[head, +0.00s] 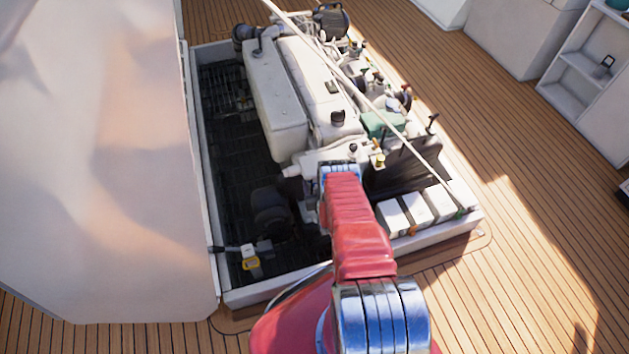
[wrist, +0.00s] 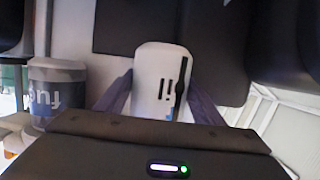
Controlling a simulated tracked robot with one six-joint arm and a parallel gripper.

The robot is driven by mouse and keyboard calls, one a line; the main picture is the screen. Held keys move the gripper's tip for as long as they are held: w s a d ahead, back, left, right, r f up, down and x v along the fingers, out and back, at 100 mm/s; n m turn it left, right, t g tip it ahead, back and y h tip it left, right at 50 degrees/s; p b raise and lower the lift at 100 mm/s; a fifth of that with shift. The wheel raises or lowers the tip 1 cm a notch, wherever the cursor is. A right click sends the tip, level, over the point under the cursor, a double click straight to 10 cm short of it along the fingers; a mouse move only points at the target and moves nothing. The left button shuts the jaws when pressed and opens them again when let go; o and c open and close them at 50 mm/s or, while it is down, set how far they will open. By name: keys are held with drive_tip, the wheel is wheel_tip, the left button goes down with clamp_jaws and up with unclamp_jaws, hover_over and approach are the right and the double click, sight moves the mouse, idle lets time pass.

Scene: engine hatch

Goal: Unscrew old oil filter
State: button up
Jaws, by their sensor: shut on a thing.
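The oil filter (wrist: 160,75) is a white canister with dark markings and a black stripe, in the middle of the wrist view. My gripper (wrist: 160,95) is shut on it, with one dark finger on its left side and one on its right. The filter's lower part is hidden behind the gripper body. In the head view my red arm reaches down into the engine hatch, and my gripper and the filter are hidden there.
A yellow-marked fitting (head: 250,258) is at lower left. Wooden deck (head: 545,215) is open at right.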

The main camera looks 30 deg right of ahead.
drive_tip(key=shift+w+r+m+h, duration=0.15)
drive_tip(key=shift+w+m+h, duration=0.05)
drive_tip(key=shift+m+h, duration=0.35)
drive_tip(key=shift+m+g+h, duration=0.55)
drive_tip(key=shift+g+h, duration=0.05)
drive_tip(key=shift+h, duration=0.15)
drive_tip(key=shift+m+h, duration=0.3)
drive_tip(key=o, duration=1.3)
drive_tip(key=shift+s, duration=0.15)
drive_tip(key=shift+d+n+t+y, duration=0.1)
drive_tip(key=shift+n+t+y, duration=0.5)
drive_tip(key=shift+n+y, duration=0.8)
